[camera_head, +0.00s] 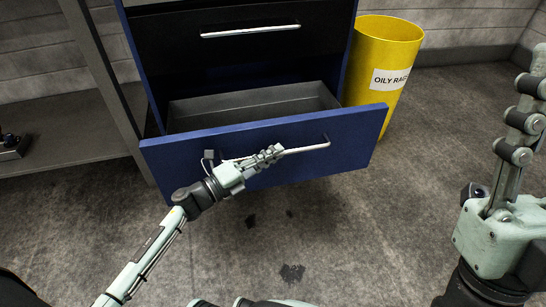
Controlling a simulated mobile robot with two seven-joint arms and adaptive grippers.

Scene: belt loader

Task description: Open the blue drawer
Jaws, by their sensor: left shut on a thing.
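The blue drawer (345,150) is the lower drawer of a dark blue cabinet, and it stands pulled well out. Its grey inside (250,105) shows and looks empty. A pale bar handle (310,148) runs across its front. My left gripper (272,155) is shut on the handle, near its middle. My right arm stands at the right edge of the view, and its gripper is out of view.
A black drawer (235,55) with a pale handle is shut above. A yellow bin (385,60) labelled "OILY RAGS" stands right of the cabinet. A grey bench with a lower shelf (70,140) stands left. The floor in front is clear apart from dark stains.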

